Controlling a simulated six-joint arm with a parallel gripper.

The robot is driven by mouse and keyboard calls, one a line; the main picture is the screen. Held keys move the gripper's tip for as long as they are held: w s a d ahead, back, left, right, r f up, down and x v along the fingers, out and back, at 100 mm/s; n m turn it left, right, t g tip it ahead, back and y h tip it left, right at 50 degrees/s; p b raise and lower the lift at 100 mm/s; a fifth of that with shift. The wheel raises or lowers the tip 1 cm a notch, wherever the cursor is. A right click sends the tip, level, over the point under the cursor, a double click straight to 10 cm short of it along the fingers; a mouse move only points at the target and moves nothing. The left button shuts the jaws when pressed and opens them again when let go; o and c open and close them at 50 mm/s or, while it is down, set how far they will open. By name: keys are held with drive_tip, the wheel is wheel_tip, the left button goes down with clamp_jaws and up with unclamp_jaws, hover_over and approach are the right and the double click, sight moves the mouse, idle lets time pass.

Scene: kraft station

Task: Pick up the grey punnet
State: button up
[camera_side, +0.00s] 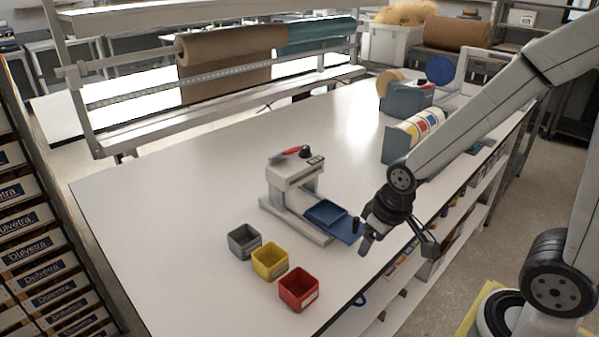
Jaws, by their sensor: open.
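The grey punnet (243,241) is a small open square box with a pale label on its front. It stands upright on the white table at the left end of a row of punnets. The yellow punnet (270,261) is beside it, and the red punnet (298,289) is at the right end of the row. My gripper (396,249) is open and points down near the table's right edge, well to the right of the grey punnet and apart from it. Nothing shows between its fingers.
A white press-like machine (295,185) with a blue tray (326,213) stands between the grey punnet and my gripper. Tape rolls in a grey holder (398,143) stand farther back. The white table (170,215) is clear left of the punnets.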

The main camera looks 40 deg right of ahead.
drive_tip(key=o, duration=0.4)
drive_tip(key=shift+c, duration=0.2)
drive_tip(key=shift+r, duration=0.15)
drive_tip(key=w+v, duration=0.2)
drive_tip(key=v, duration=0.6)
drive_tip(key=n+g, duration=0.3)
drive_tip(key=n, duration=1.5)
hover_over(244, 236)
drive_tip(key=s+a, duration=0.2)
drive_tip(key=shift+s+d+f, duration=0.15)
drive_tip(key=shift+f, duration=1.65)
drive_tip(key=shift+s+d+f, duration=0.1)
drive_tip(key=shift+d+f, duration=0.05)
drive_tip(key=shift+f, duration=1.65)
drive_tip(key=shift+f, duration=0.1)
drive_tip(key=shift+f, duration=2.5)
